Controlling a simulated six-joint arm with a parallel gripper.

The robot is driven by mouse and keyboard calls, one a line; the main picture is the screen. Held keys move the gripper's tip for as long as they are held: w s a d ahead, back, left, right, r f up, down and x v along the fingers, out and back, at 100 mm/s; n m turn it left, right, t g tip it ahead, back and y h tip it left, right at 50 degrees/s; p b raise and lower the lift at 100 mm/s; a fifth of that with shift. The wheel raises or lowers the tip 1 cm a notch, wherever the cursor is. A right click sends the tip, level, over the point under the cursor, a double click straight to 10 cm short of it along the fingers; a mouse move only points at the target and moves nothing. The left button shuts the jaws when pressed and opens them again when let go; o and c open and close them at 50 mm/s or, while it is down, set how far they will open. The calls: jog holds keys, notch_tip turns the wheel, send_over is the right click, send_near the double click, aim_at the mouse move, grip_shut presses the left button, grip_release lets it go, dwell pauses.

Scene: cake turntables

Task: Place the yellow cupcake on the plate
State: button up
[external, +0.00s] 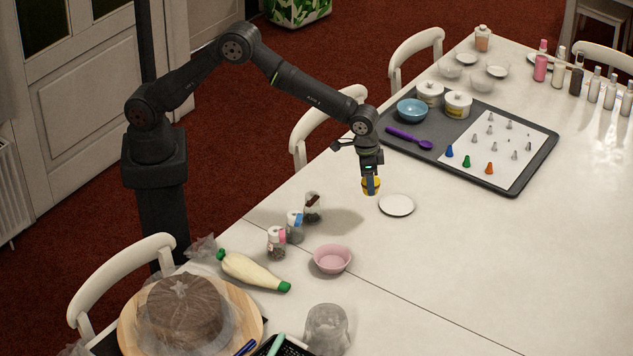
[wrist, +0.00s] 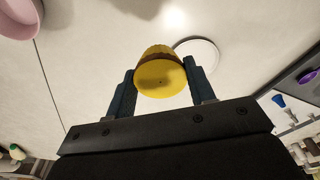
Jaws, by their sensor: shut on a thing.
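The yellow cupcake (external: 371,186) is held between the fingers of my gripper (external: 370,172), above the table. In the wrist view the cupcake (wrist: 160,78) sits between the two dark fingers of my gripper (wrist: 160,88), its yellow side toward the camera and a brownish band at its far edge. The white plate (external: 397,205) is empty and lies on the table just right of the cupcake in the external view. In the wrist view the plate (wrist: 207,50) shows beyond the cupcake, partly hidden by it.
A dark tray (external: 400,152) with a blue bowl (external: 412,110), purple spoon (external: 408,138) and piping tips stands behind the plate. A pink bowl (external: 332,259) and several small jars (external: 295,227) stand toward the front left. The table right of the plate is clear.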

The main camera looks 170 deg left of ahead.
jog(key=s+a+f, duration=0.2)
jog(key=a, duration=0.1)
jog(key=s+a+f, duration=0.2)
jog(key=shift+a, duration=0.2)
jog(key=shift+f, duration=2)
jog(key=shift+f, duration=0.1)
jog(key=shift+f, duration=0.3)
jog(key=o, duration=1)
jog(key=shift+c, duration=0.2)
notch_tip(320, 180, up, 13)
jog(key=d, duration=0.1)
jog(key=shift+d+f, duration=0.15)
jog(key=shift+d, duration=0.1)
